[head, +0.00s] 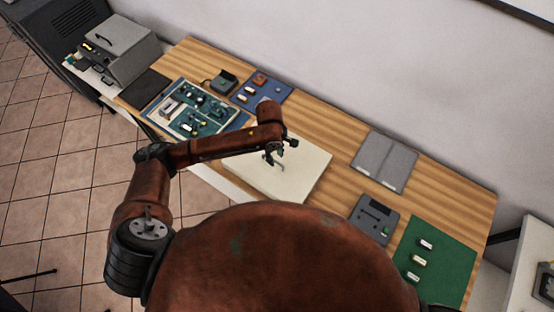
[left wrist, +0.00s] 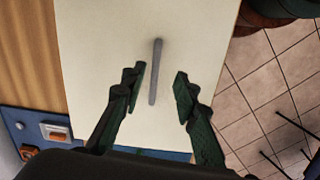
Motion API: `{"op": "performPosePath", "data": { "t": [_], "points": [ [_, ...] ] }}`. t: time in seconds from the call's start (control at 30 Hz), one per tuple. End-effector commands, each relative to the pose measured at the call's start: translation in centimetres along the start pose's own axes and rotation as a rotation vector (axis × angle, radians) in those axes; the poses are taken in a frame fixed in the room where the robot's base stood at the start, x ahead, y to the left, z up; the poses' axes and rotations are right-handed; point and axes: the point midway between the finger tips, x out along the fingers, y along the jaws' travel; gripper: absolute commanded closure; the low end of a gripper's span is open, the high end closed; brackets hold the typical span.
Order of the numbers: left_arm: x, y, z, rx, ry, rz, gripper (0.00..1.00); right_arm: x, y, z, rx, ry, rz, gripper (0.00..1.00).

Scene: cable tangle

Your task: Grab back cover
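A flat cream panel (head: 308,168), which appears to be the back cover, lies on the wooden table in the middle of the head view. In the left wrist view the cream panel (left wrist: 205,35) has a thin grey bar (left wrist: 157,58) on it, perhaps its handle. My left gripper (head: 276,156) is over the panel. In the left wrist view the left gripper (left wrist: 160,77) is open, with one finger on each side of the bar and apart from it. The gripper hides part of the panel in the head view. My right gripper is out of view.
A tray of electronic parts (head: 180,122) and a blue mat (head: 278,98) lie left of the panel. A grey folder-like item (head: 384,160), a dark grey device (head: 372,218) and a green mat (head: 450,262) lie to the right. Bare wood shows between panel and folder.

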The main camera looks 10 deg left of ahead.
Motion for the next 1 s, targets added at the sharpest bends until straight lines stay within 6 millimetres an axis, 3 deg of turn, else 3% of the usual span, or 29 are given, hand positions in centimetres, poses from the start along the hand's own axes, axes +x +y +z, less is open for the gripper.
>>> {"op": "performPosePath", "data": {
  "t": [0.2, 0.8, 1.0],
  "points": [
    [-0.7, 0.3, -1.9, -0.141, 0.048, -0.040, 0.72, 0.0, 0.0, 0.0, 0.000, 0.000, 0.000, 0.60],
    [6.3, 0.3, -2.2, -0.146, 0.049, -0.040, 0.72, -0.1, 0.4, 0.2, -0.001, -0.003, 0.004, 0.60],
    [6.7, 0.3, -2.1, -0.145, 0.048, -0.038, 0.72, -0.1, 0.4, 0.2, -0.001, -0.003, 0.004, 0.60]
  ]
}}
